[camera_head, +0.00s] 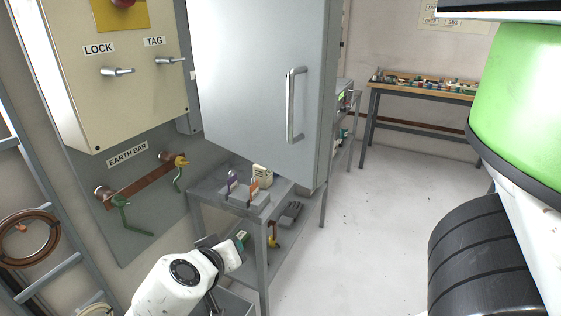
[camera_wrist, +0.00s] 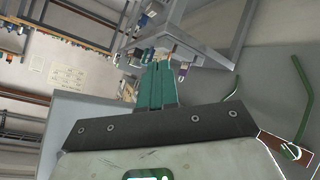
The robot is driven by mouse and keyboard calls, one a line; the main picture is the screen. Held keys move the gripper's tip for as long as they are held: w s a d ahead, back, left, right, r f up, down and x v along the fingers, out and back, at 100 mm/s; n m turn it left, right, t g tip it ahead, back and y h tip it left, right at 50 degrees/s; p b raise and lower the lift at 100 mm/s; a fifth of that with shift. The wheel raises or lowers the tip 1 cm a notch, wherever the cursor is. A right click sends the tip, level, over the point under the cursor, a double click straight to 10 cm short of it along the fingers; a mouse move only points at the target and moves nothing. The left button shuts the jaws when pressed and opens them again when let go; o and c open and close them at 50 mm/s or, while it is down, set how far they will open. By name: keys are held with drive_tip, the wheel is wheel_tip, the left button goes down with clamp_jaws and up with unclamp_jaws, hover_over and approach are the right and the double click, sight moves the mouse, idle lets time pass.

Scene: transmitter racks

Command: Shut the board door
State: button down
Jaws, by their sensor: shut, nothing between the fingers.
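The board door (camera_head: 245,85) is a large pale grey panel with a vertical metal bar handle (camera_head: 290,105), at the top middle of the head view. It stands swung out into the room, over a small grey stand. A strip of grey cabinet (camera_head: 190,122) shows behind its left edge. My gripper (camera_head: 242,240) is low and in front of the door, left of and below the handle, apart from both. Its green fingers are together and empty; they also show in the wrist view (camera_wrist: 157,82). A plain grey surface at the left there may be the door; I cannot tell.
The grey stand (camera_head: 205,190) holds padlocks and tags beside my gripper. A cream lock box (camera_head: 120,90) and an earth bar (camera_head: 140,182) with green cables are on the left wall. A workbench (camera_head: 425,90) is at the back. The floor at right of the stand is clear.

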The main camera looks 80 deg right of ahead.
wheel_tip(320, 180, up, 9)
drive_tip(key=d+m+g+h+b, duration=0.1)
drive_tip(key=m+g+h, duration=0.2)
drive_tip(key=m, duration=0.2)
drive_tip(key=m+g+h, duration=0.1)
drive_tip(key=m+g, duration=0.4)
drive_tip(key=m, duration=0.2)
approach(292, 147)
drive_tip(key=p+x, duration=0.1)
drive_tip(key=x, duration=0.5)
drive_tip(key=shift+d, duration=0.1)
drive_tip(key=shift+s+d, duration=0.2)
drive_tip(key=shift+d, duration=0.05)
drive_tip(key=shift+d, duration=0.15)
